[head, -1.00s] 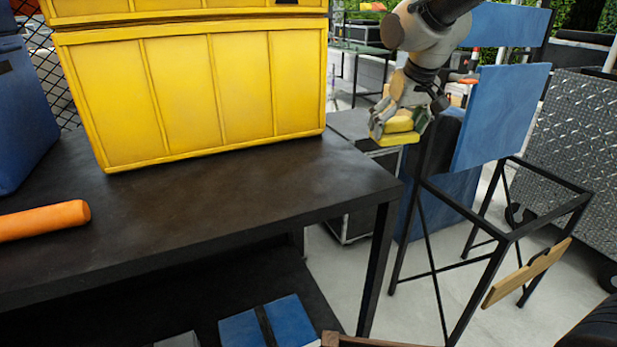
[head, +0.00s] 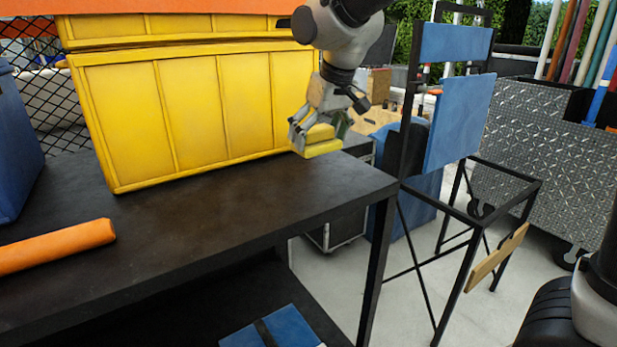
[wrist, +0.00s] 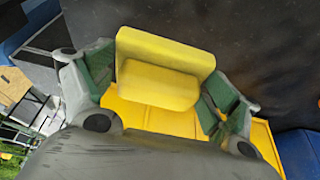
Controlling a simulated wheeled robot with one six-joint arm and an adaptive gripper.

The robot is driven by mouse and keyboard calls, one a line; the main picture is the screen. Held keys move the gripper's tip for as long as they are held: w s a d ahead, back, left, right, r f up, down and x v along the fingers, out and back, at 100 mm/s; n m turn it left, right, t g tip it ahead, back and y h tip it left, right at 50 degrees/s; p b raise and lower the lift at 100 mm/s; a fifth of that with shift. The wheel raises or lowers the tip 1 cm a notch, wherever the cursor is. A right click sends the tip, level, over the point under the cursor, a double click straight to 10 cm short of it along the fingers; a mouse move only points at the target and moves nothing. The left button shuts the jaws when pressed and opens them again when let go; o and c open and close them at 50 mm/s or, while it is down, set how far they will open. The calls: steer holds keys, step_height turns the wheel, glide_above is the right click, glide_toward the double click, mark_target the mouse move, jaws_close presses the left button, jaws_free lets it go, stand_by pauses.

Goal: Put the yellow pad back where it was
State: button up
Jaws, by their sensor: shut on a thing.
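The yellow pad (head: 321,141) is held in my gripper (head: 318,137) beside the right end of the big yellow case, above the back right part of the dark table (head: 230,215). In the wrist view the pad (wrist: 165,60) sits between the two green-lined fingers of my gripper (wrist: 158,85), which are shut on its sides. The pad looks stepped, with a thicker block on a wider slab. I cannot tell whether its underside touches the tabletop.
The yellow case (head: 190,110) stands at the back of the table. An orange roll (head: 55,247) lies at the front left. Blue pads (head: 272,328) lie on the lower shelf. A black frame with a blue panel (head: 460,122) stands to the right. The middle tabletop is clear.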

mark_target(325, 145)
step_height(325, 145, down, 8)
steer(key=shift+r, duration=0.15)
stand_by(0.3)
steer(key=o, duration=0.7)
steer(key=v, duration=1.2)
steer(key=s+d+f+m+h, duration=0.15)
steer(key=s+d, duration=0.25)
steer(key=d, duration=0.5)
steer(key=s+d+m, duration=0.2)
steer(key=s+d, duration=0.2)
steer(key=d, duration=0.5)
steer(key=s+d+m, duration=0.2)
steer(key=s+d, duration=0.2)
steer(key=d, duration=0.5)
steer(key=shift+m+t+h, duration=0.3)
steer(key=shift+m+h, duration=0.15)
steer(key=shift+m, duration=0.2)
steer(key=s+d+f, duration=0.1)
steer(key=s, duration=0.1)
steer(key=s+d+f, duration=0.1)
steer(key=s+d, duration=0.1)
steer(key=s, duration=0.1)
steer(key=s+d+f, duration=0.1)
steer(key=s+d, duration=0.1)
steer(key=shift+s+d+f, duration=0.15)
steer(key=shift+s+f, duration=0.2)
steer(key=shift+f, duration=0.05)
